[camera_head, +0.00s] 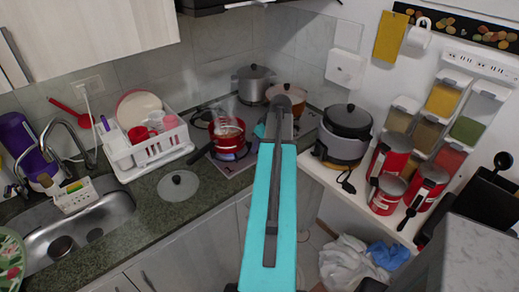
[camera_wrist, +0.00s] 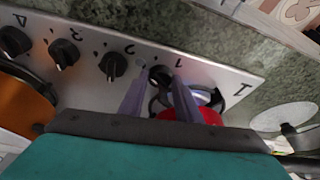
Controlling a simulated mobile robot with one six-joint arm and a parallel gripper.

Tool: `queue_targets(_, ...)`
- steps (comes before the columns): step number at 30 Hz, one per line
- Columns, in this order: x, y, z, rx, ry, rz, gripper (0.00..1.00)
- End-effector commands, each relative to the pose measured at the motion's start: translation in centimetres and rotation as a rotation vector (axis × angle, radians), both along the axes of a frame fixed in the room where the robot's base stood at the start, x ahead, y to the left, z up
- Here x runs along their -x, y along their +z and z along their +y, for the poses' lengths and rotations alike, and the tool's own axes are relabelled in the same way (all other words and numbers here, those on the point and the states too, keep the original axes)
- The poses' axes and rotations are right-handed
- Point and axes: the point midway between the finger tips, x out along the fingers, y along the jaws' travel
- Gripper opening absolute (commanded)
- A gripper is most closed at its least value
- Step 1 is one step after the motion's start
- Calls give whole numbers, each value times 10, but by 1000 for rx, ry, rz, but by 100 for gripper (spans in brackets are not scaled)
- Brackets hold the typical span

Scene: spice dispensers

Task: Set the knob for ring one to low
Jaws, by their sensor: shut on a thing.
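The stove's control panel (camera_wrist: 90,85) fills much of the wrist view, with a row of black knobs along it. The knob at the right end of the row (camera_wrist: 160,74), beside a mark that looks like a 1, sits between the fingertips of my gripper (camera_wrist: 158,78). My gripper is shut on this knob. The fingers cover its sides, and I cannot read its setting. In the head view my arm hides the knobs, and part of the stove (camera_head: 232,170) shows to its left.
A steaming red pot (camera_head: 229,140) stands on the stove just left of my arm. More pots (camera_head: 254,82) stand behind. A lid (camera_head: 178,185) lies on the counter at left, near a white dish rack (camera_head: 150,153). A cooker (camera_head: 345,135) stands on the right-hand shelf.

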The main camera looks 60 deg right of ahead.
Motion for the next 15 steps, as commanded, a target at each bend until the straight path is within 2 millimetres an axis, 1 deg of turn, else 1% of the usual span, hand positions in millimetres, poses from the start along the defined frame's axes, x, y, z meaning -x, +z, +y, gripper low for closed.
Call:
queue_targets(1, 0, -2, 3, 1, -35, 1, 8)
queue_targets(6, 0, -2, 4, 0, -170, 2, 8)
queue_targets(15, -1, -1, 5, -1, -351, 2, 8)
